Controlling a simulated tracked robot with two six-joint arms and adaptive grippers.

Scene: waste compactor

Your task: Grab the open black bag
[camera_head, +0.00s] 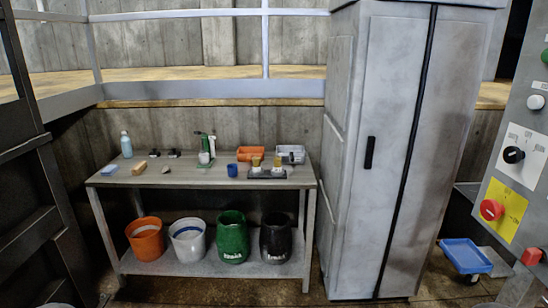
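A black open-topped container (276,240) stands at the right end of the bench's lower shelf, with pale lettering on its front. It may be the open black bag, but I cannot tell whether it is a bag or a bin. A similar green container (232,240) stands just left of it. Neither of my grippers is in view.
The workbench (200,180) holds a blue bottle (126,145), orange bin (251,153) and other small items. Orange (145,242) and white (188,244) buckets share the lower shelf. A tall grey cabinet (385,180) stands right, then a control panel (515,185) and blue-topped cart (466,256).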

